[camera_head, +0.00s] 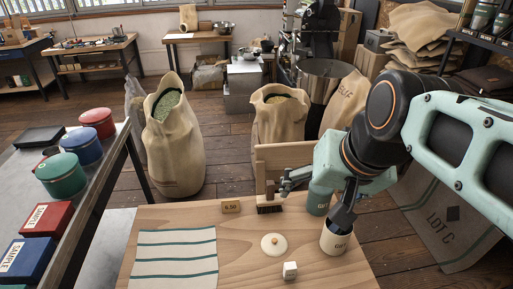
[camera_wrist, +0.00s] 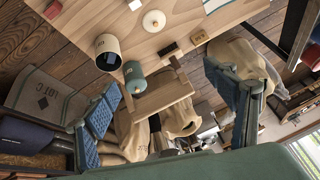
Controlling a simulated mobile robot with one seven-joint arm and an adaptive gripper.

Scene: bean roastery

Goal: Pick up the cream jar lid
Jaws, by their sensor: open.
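The cream jar lid (camera_head: 273,245), a round disc with a small tan knob, lies flat on the wooden table (camera_head: 170,279). It also shows near the top of the wrist view (camera_wrist: 153,21). The cream jar (camera_head: 334,240) stands uncovered to its right, with dark lettering; its opening is partly hidden in the head view by a dark finger. My gripper (camera_head: 313,203) is open and empty, over the table's back right, behind and to the right of the lid. In the wrist view my gripper (camera_wrist: 184,88) has its fingers wide apart, with the lid beyond the fingertips.
A teal jar (camera_head: 319,201) stands behind the cream jar. A small white cube (camera_head: 290,270) lies in front of the lid. A striped cloth (camera_head: 175,257) lies left.

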